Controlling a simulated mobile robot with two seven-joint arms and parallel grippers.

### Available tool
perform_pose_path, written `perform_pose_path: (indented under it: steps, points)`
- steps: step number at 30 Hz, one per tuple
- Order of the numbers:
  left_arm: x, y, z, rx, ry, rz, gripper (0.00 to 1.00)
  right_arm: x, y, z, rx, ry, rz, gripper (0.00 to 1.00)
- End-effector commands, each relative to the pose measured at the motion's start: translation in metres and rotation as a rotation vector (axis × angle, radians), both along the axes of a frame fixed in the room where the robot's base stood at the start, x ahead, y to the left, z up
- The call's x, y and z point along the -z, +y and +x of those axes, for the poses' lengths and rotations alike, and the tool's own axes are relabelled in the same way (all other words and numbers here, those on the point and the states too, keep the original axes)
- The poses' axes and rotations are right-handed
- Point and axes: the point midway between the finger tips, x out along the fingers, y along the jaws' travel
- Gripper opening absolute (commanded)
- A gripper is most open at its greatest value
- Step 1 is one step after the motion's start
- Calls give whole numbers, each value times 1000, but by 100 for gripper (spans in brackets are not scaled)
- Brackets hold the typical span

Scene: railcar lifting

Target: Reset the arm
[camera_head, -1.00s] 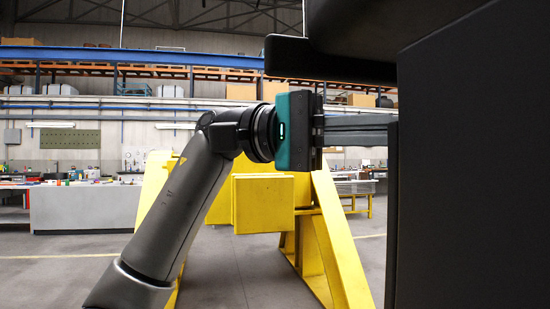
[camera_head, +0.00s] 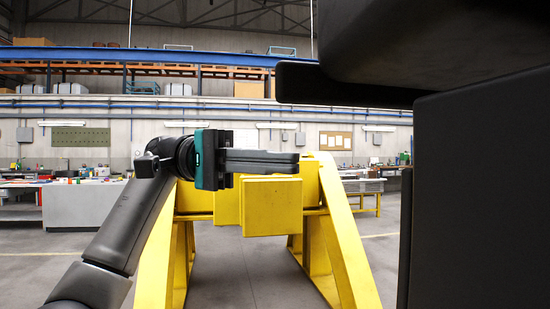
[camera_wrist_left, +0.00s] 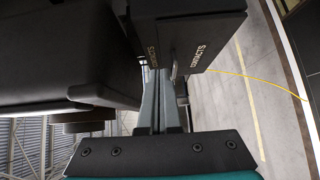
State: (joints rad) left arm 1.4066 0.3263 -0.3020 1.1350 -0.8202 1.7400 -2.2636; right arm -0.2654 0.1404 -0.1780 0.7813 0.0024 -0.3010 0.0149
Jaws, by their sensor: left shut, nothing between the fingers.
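My left gripper (camera_head: 295,160), with a teal and black body, is shut and empty. Its dark fingers point right in the head view, in front of a yellow stand. A gap lies between the fingertips and the large black housing (camera_head: 480,190) at the right. In the left wrist view the closed grey fingers (camera_wrist_left: 165,100) run up beside a black box (camera_wrist_left: 205,45) lettered "CONTACTS"; their far ends are partly hidden by dark parts. I cannot tell if they touch it. My right gripper is in neither view.
A yellow stand (camera_head: 345,235) with splayed legs and a yellow block (camera_head: 272,207) stands behind my left gripper. A dark overhanging body (camera_head: 430,45) fills the upper right. A grey workbench (camera_head: 82,205) is at the far left. Grey floor (camera_head: 240,280) is open between the stand's legs.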

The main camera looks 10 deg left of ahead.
Motion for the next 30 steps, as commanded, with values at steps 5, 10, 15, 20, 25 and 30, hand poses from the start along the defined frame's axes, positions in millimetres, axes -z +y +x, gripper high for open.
perform_pose_path:
  steps: [5,10,15,20,25,30]
  points:
    - [1,2,2,-1,12,-3,0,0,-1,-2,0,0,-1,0]
    - [15,1,30,-30,265,-64,0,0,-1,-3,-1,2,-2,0]
    - [60,8,96,-63,860,-208,0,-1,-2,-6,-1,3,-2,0]
    - [139,28,163,-50,1472,-378,0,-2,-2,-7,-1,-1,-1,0]
    - [257,58,211,13,2067,-601,0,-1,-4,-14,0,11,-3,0]
    - [384,87,221,109,2541,-864,0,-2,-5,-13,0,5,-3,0]
